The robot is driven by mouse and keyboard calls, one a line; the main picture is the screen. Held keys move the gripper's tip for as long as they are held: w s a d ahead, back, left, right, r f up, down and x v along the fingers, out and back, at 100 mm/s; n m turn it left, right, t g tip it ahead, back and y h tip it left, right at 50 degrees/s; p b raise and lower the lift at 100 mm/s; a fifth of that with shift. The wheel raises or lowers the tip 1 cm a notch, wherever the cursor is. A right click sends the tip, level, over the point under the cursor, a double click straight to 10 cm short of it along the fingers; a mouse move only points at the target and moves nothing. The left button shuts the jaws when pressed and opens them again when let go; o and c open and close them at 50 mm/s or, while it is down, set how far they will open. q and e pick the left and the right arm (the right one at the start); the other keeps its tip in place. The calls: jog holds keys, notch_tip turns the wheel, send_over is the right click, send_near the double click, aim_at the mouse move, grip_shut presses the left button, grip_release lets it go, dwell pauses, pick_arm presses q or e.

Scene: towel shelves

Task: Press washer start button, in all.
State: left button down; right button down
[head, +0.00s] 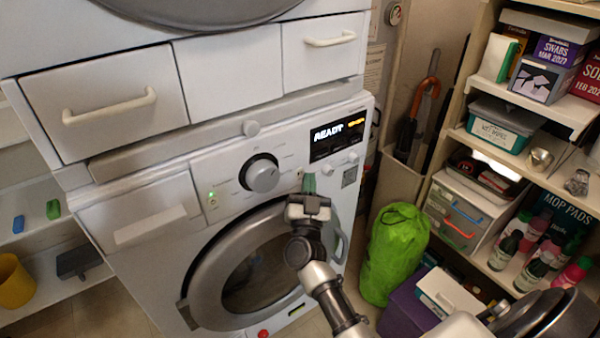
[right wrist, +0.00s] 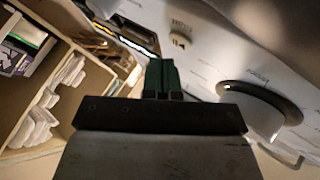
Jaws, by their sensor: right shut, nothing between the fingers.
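The white washer (head: 160,225) has a control panel with a large silver knob (head: 262,173) and a lit display (head: 337,136) reading READY. Small round buttons (head: 327,168) sit below the display. My right gripper (head: 309,180) is shut and empty, its green fingertips in front of the panel between the knob and those buttons. In the right wrist view, a small button (right wrist: 179,40) with a tiny label lies just beyond and right of the fingertips (right wrist: 161,76); I cannot tell whether they touch the panel. The knob also shows there (right wrist: 262,100). My left gripper is out of view.
The washer's round door (head: 245,265) is below the panel, and drawers with handles (head: 110,105) are above. A green bag (head: 396,250) stands on the floor to the right. Shelves with boxes and bottles (head: 515,145) fill the right side.

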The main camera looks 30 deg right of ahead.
jog(key=shift+w, duration=0.1)
dwell(0.4)
jog(key=shift+w, duration=0.25)
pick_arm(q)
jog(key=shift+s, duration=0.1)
pick_arm(e)
jog(key=shift+w, duration=0.1)
dwell(0.3)
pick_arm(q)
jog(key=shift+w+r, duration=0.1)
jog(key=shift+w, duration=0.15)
pick_arm(e)
jog(key=shift+w+r, duration=0.2)
jog(key=shift+r, duration=0.25)
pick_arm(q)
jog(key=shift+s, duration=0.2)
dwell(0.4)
pick_arm(e)
jog(key=shift+s+f+p, duration=0.1)
jog(key=shift+p, duration=0.35)
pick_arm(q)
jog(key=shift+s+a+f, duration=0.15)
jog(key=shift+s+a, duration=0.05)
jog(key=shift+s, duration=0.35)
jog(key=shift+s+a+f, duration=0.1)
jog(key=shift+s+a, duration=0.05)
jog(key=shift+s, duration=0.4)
